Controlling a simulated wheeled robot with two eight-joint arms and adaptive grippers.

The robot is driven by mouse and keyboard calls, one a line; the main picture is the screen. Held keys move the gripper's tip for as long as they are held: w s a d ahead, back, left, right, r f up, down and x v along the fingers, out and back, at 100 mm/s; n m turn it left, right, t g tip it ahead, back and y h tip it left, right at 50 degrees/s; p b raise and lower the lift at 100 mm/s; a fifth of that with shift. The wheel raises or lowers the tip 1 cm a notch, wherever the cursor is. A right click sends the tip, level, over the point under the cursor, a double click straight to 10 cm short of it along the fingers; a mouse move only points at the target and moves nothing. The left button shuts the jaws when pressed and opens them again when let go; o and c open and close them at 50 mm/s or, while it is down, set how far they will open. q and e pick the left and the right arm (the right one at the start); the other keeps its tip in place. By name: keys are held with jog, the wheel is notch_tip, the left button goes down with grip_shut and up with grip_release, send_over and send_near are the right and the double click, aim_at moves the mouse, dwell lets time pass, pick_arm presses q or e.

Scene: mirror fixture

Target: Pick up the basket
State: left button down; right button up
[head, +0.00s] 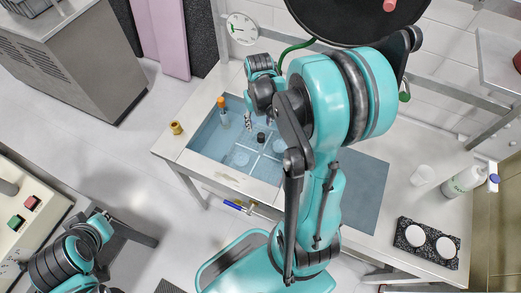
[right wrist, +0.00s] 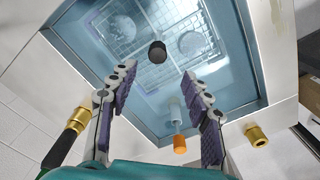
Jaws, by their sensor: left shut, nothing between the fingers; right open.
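The basket (right wrist: 150,25) is a pale wire-mesh frame low inside a blue-lined basin (right wrist: 238,62); round pale discs show at it. In the head view the basket (head: 250,152) is partly hidden by my right arm. A black round knob (right wrist: 157,52) stands over the basket; I cannot tell whether it belongs to it. My right gripper (right wrist: 155,88) is open and empty above the basin, with its fingers apart and the basket beyond their tips. It also shows in the head view (head: 248,121). My left gripper (head: 100,225) is shut and empty at the lower left, far from the basin; its fingers are hard to make out.
An orange-capped tube (right wrist: 179,143) stands at the basin's edge, close to the right fingers. Brass fittings (head: 176,127) sit on the bench beside it. A bottle (head: 465,181) and a black block with two white discs (head: 427,243) stand at the right.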

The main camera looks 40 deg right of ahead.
aim_at(261, 135)
jog(key=f, duration=0.1)
jog(key=f+b, duration=0.1)
jog(key=f, duration=0.1)
jog(key=shift+d, duration=0.3)
jog(key=f+b, duration=0.1)
jog(key=f, duration=0.2)
jog(key=f+b, duration=0.1)
jog(key=f, duration=0.1)
jog(key=shift+s+a+f+b, duration=0.1)
jog(key=shift+s+f+b, duration=0.15)
jog(key=shift+b, duration=0.1)
jog(key=shift+r, duration=0.1)
grip_shut()
